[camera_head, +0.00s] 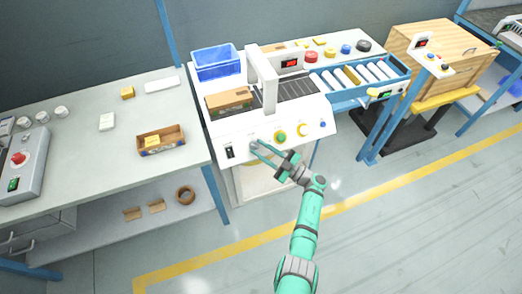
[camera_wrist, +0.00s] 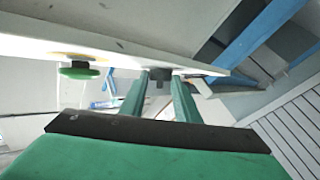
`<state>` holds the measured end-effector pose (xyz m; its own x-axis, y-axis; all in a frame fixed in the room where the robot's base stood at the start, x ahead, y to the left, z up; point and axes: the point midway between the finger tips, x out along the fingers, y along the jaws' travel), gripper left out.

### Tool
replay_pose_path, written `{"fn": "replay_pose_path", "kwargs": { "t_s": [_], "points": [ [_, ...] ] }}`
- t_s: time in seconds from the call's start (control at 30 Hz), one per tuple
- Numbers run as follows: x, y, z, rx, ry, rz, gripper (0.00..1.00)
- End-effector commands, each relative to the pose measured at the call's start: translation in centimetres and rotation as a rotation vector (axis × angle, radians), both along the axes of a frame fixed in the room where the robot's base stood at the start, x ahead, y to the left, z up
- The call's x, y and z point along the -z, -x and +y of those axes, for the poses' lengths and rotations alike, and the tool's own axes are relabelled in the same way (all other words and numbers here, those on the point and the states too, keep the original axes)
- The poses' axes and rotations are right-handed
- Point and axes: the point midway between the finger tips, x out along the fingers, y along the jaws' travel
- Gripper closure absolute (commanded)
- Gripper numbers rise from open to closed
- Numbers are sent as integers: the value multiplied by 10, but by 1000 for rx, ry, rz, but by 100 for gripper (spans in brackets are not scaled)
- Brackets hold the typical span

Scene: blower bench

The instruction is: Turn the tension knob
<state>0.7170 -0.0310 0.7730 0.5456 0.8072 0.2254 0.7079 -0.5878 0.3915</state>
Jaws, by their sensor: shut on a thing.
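The white bench machine (camera_head: 262,125) has a sloped front panel with a row of controls. My gripper (camera_head: 255,148) reaches up to this panel from the lower right, left of the green button. In the wrist view, my gripper's two green fingers (camera_wrist: 160,92) are shut on a small dark grey knob (camera_wrist: 159,75) on the panel's face. I take this for the tension knob; its label cannot be read. The fingers largely hide the knob in the head view, and its turn angle cannot be told.
The green button with a yellow ring (camera_head: 280,136) is close to the right of my gripper, and a yellow-ringed control (camera_head: 301,129) is further right. A black switch (camera_head: 230,152) is on the left. A carton (camera_head: 229,98) lies on the belt near a blue bin (camera_head: 215,65).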

Motion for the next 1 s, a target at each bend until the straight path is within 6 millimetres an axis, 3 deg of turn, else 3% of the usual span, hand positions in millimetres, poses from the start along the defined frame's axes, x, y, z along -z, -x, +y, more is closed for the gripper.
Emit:
{"fn": "replay_pose_path", "kwargs": {
  "t_s": [0.47,0.5,0.83,1.0],
  "points": [
    [0,0,0,-8,8,-3,94],
    [0,0,0,-8,8,-3,64],
    [0,0,-2,-7,8,-3,64],
    [4,9,-16,-5,8,-2,64]
  ]
}}
